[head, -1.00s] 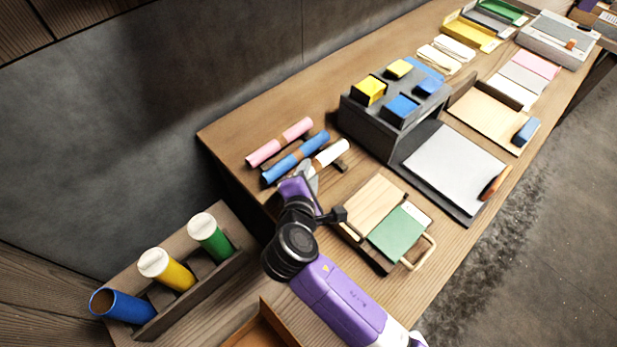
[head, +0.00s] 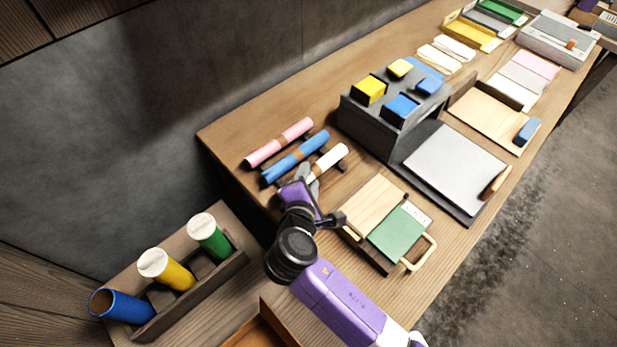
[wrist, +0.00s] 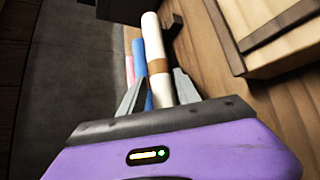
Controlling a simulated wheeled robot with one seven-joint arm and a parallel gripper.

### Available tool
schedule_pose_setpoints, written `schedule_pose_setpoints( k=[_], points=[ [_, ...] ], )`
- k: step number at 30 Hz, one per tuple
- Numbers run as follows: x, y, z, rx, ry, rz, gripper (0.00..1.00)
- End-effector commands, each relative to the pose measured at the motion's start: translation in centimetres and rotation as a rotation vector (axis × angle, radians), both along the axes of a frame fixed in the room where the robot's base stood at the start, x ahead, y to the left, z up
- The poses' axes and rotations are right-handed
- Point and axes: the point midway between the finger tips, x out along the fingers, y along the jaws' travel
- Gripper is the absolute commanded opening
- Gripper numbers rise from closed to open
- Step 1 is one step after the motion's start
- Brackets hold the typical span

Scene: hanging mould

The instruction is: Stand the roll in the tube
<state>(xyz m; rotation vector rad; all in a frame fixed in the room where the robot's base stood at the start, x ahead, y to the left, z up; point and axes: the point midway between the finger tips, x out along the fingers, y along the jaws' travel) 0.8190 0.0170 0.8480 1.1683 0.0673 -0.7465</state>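A white roll (head: 328,162) with a brown band lies on a low rack on the bench, beside a blue roll (head: 295,158) and a pink roll (head: 279,143). My gripper (head: 307,179) is at the near end of the white roll. In the wrist view, the white roll (wrist: 157,60) lies between the open fingers of my gripper (wrist: 160,80), with a gap at the left finger. The yellow tube (head: 175,272) and green tube (head: 216,240) show white tops.
A dark block stand (head: 375,128) with yellow and blue blocks stands behind right of the rolls. A wooden board with a green panel (head: 397,233) lies right of my gripper. A wooden tray edge (head: 268,322) is at the front.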

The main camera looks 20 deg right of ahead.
Motion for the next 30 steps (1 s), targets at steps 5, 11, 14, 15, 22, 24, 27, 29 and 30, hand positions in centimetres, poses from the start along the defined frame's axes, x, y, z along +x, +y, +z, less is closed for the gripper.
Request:
schedule_pose_setpoints(
  k=[5,11,14,15,22,24,27,29,30],
  points=[
    [-1.4,1.0,0.9,0.0,-0.001,0.003,0.39],
    [-4.5,3.0,2.7,0.001,-0.001,0.003,0.39],
    [-6.1,4.0,3.5,0.0,-0.001,0.002,0.39],
    [-6.6,4.4,3.8,0.001,-0.001,0.003,0.39],
    [-8.7,5.7,5.0,0.0,-0.001,0.0,0.39],
    [-9.0,5.9,5.1,0.001,0.0,0.001,0.39],
    [-9.2,6.0,5.2,0.0,0.0,0.0,0.39],
    [-9.2,6.0,5.2,0.0,0.0,0.0,0.39],
    [-9.2,6.0,5.2,0.0,0.0,0.0,0.39]
  ],
)
